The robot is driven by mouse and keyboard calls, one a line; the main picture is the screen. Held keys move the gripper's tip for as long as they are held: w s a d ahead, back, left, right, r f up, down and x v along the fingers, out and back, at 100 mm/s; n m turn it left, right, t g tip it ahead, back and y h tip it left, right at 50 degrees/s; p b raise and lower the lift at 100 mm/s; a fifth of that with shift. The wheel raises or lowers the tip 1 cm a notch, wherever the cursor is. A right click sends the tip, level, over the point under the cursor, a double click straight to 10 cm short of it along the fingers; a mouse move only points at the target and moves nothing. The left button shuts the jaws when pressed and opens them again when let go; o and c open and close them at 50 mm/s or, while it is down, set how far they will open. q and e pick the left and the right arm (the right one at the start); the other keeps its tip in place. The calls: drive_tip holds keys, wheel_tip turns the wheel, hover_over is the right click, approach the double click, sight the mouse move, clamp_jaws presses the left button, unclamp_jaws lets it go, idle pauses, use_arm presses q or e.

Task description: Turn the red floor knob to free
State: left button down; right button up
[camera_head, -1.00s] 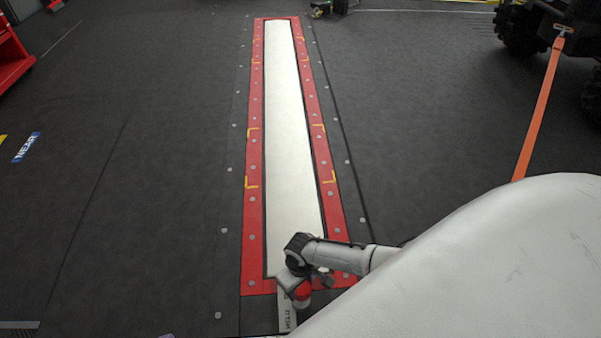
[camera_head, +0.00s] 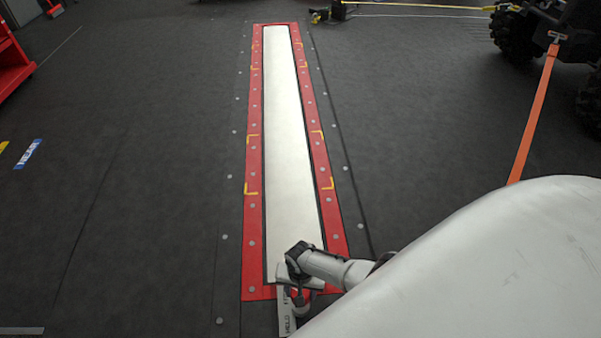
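My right arm comes in from the right, and its gripper (camera_head: 300,300) points down at the near end of the red-framed white strip. The red floor knob cannot be made out now; the gripper and wrist cover the spot where it stood. A pale label plate (camera_head: 288,321) with dark lettering, seemingly "HELD" at its near end, runs beside the gripper toward the bottom edge. The fingers are too small and overlapped to show whether they are open or touching the knob. My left gripper is out of view.
The long white strip (camera_head: 288,140) lies in a red bolted frame (camera_head: 252,215) on the dark floor. A large white rounded surface fills the lower right. An orange strap (camera_head: 535,110) runs down from a black-tyred vehicle (camera_head: 510,30). The floor at left is open.

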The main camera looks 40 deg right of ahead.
drive_tip(key=shift+m, duration=1.3)
drive_tip(key=o, duration=1)
drive_tip(key=shift+o, duration=0.2)
